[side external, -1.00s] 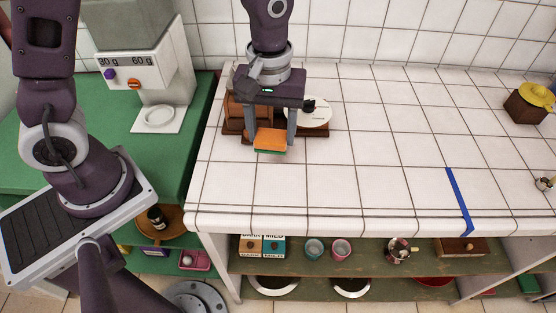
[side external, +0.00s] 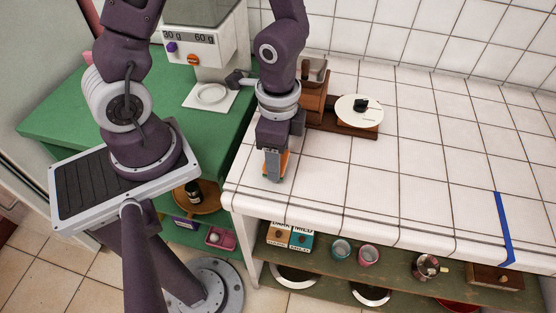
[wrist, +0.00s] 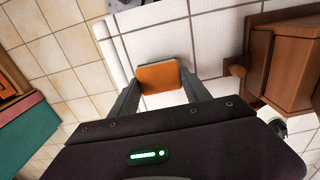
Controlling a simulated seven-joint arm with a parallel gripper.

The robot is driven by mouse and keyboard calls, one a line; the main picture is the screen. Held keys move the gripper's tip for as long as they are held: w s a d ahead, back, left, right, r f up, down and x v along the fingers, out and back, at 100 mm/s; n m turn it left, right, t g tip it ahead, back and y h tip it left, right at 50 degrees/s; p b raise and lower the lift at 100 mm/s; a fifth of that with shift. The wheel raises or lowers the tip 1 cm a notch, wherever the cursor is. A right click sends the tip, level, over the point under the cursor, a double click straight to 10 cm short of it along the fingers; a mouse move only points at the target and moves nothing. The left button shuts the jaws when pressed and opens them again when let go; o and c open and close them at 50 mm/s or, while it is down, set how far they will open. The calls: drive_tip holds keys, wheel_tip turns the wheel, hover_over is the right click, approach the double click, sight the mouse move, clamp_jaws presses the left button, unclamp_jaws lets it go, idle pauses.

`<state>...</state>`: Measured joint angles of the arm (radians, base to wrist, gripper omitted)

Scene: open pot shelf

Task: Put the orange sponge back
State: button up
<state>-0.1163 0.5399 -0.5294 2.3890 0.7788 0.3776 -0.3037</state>
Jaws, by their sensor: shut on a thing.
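The orange sponge (side external: 284,163) is between the fingers of my gripper (side external: 272,172), mostly hidden by them in the side view. In the wrist view the flat, square sponge (wrist: 160,76) sits between the two fingertips of my gripper (wrist: 160,84), which is shut on it. The gripper points down over the front-left part of the white tiled counter (side external: 330,190). I cannot tell whether the sponge touches the tiles.
A wooden grinder (side external: 312,95) and a wooden board (side external: 350,128) with a white disc (side external: 358,110) stand behind. A white dispenser (side external: 195,55) stands on the green counter (side external: 110,100). Below are a pink tray (side external: 221,238) and a shelf (side external: 390,262) with cups. Blue tape (side external: 504,228) crosses the counter's right.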

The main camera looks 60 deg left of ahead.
drive_tip(key=shift+f, duration=0.9)
drive_tip(key=o, duration=1.6)
drive_tip(key=shift+f, duration=0.15)
wheel_tip(320, 180, up, 12)
drive_tip(key=s+a+r+n+t, duration=0.1)
drive_tip(key=s+r+n+t, duration=0.1)
drive_tip(key=r+n, duration=0.1)
drive_tip(key=s+a+r+n+t, duration=0.1)
drive_tip(key=s+a+r+n, duration=0.1)
drive_tip(key=r, duration=0.3)
drive_tip(key=s+a+r+n+t, duration=0.2)
drive_tip(key=s+r+n, duration=0.1)
drive_tip(key=r+n, duration=0.1)
drive_tip(key=shift+s+a+t, duration=0.1)
drive_tip(key=shift+a+t, duration=0.05)
drive_tip(key=shift+t, duration=0.15)
